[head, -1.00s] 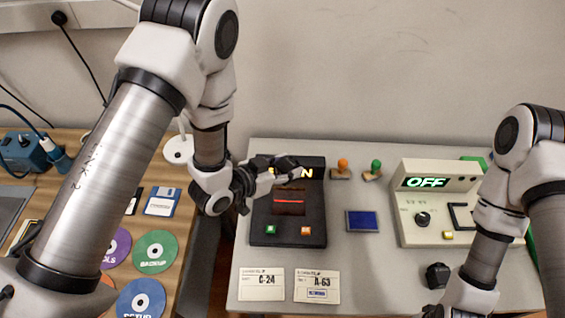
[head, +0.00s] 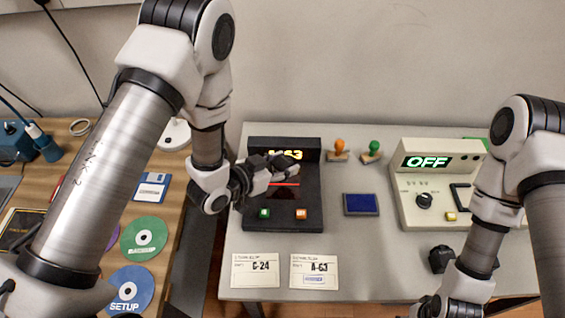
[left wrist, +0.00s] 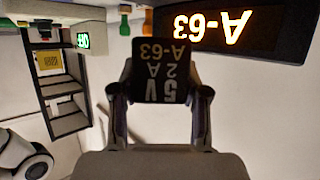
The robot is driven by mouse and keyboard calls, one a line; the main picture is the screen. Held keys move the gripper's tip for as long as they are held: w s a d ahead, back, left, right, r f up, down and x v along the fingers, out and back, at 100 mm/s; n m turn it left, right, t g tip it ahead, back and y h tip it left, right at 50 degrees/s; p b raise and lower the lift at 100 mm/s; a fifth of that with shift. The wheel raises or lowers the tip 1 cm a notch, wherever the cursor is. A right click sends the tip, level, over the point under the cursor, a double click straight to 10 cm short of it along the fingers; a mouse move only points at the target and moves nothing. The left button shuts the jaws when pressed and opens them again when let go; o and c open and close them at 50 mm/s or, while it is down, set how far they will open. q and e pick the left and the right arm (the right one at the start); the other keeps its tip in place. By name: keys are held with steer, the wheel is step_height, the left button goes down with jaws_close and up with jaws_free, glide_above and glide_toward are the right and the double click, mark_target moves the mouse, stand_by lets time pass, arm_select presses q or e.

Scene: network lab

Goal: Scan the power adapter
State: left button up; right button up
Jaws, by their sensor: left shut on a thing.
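The power adapter (left wrist: 161,85) is a small black block with white print, "5V 2A A-63", upside down in the left wrist view. My left gripper (head: 284,162) is shut on it, a finger at each side. In the head view they are over the upper part of the black scanner (head: 312,190), where the adapter is hard to tell from the dark fingers. A red line glows in the scanner's window. Its lit display (left wrist: 228,24) reads A-63 and is partly hidden in the head view. My right gripper (head: 428,306) is at the bottom edge, its fingers unclear.
Cards C-24 (head: 256,270) and A-63 (head: 314,270) lie in front of the scanner. A blue pad (head: 361,204), two stamps, a small black block (head: 440,258) and a beige device showing OFF (head: 427,162) are to the right. Discs lie on the wooden table (head: 180,165) at left.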

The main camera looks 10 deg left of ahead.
arm_select(q)
steer(key=shift+r, duration=0.1)
step_height(320, 180, up, 6)
steer(key=p, duration=0.5)
